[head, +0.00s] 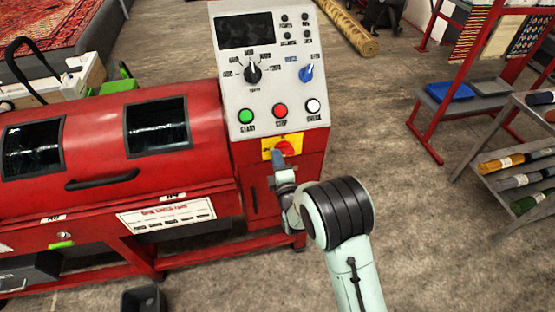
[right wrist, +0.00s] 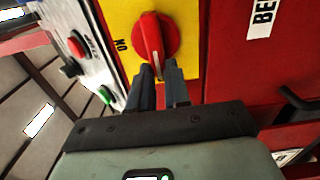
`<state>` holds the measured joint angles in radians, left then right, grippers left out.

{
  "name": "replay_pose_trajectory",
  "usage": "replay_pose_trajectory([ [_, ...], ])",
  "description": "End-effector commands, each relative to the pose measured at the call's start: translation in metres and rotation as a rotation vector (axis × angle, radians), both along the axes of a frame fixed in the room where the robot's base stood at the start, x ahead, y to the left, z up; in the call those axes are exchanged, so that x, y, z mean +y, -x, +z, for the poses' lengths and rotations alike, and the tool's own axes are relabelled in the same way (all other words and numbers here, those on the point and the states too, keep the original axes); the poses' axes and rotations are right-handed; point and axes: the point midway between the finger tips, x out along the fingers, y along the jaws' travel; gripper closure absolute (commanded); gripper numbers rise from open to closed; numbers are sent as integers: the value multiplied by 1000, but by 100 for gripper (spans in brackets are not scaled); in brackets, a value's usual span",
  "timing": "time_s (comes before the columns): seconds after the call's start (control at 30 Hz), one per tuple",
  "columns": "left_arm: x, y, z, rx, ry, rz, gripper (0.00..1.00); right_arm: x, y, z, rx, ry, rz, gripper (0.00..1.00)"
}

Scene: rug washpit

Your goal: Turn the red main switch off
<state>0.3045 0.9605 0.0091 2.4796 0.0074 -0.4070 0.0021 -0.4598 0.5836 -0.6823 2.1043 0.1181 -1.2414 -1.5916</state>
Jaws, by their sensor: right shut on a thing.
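The red main switch (head: 287,148) sits on a yellow plate (head: 267,143) on the front of the red machine, below the control panel. In the right wrist view the round red switch (right wrist: 143,38) has a raised grip with a white line, running roughly up and down the picture. My right gripper (head: 279,160) is at the switch. In the right wrist view its fingers (right wrist: 160,76) are shut on the lower end of the grip and hide that end. My left gripper is not in view.
The control panel (head: 267,75) has a dial, a blue selector (head: 306,72) and green, red and white buttons just above the switch. In the right wrist view a black handle (right wrist: 298,104) is at right. Open floor lies right of the machine; a shelf rack (head: 520,170) stands farther right.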

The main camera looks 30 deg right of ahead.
Motion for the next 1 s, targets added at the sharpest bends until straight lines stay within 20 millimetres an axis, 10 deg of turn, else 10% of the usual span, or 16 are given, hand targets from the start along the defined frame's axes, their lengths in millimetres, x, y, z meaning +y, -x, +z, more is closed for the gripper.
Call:
replay_pose_trajectory([
  [0.27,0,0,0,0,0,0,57,-1,-1,3,-7,4,-1,100],
  [0.3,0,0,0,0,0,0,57,-1,-1,3,-7,4,-1,73],
  [0.37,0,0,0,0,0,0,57,-1,-1,2,-6,4,-1,57],
  [0.77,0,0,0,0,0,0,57,1,7,1,-1,0,0,57],
  [1.0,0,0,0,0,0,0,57,13,51,0,2,0,1,57],
])
